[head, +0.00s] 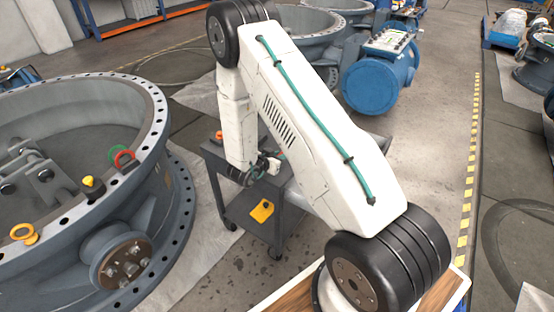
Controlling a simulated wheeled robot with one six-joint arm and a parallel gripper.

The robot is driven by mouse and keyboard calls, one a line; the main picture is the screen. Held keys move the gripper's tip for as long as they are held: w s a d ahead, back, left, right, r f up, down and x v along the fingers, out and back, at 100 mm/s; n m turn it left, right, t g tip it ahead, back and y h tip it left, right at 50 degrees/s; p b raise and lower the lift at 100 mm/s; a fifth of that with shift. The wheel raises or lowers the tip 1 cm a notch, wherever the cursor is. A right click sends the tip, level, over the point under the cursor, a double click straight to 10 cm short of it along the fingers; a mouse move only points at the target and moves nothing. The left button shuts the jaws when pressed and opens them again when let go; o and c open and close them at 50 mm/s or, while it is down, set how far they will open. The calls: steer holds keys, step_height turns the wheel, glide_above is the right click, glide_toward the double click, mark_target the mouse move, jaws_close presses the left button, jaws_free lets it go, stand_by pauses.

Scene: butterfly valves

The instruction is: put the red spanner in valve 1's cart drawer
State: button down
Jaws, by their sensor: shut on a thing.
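My gripper (272,164) is small in the picture and partly hidden by my arm, over the dark cart. A thin red piece (281,155) shows at its jaws and looks like the red spanner, mostly hidden. The gripper is shut on it. The cart (215,152) stands beside the large grey valve (160,150) at the left. My arm covers part of the cart's top and right side. I cannot tell whether its drawer is open, and no valve number is legible.
A yellow item (262,211) lies on the cart's lower shelf, and an orange item (219,135) is at its top left. A blue cylindrical unit (375,80) stands behind. Floor right of the cart is clear.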

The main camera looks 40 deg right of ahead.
steer(key=shift+w+d, duration=0.3)
steer(key=shift+w, duration=0.15)
steer(key=f, duration=0.2)
steer(key=w, duration=0.1)
steer(key=shift+d+f, duration=0.35)
steer(key=shift+f, duration=0.3)
steer(key=shift+f, duration=0.15)
steer(key=c, duration=1.3)
jaws_free()
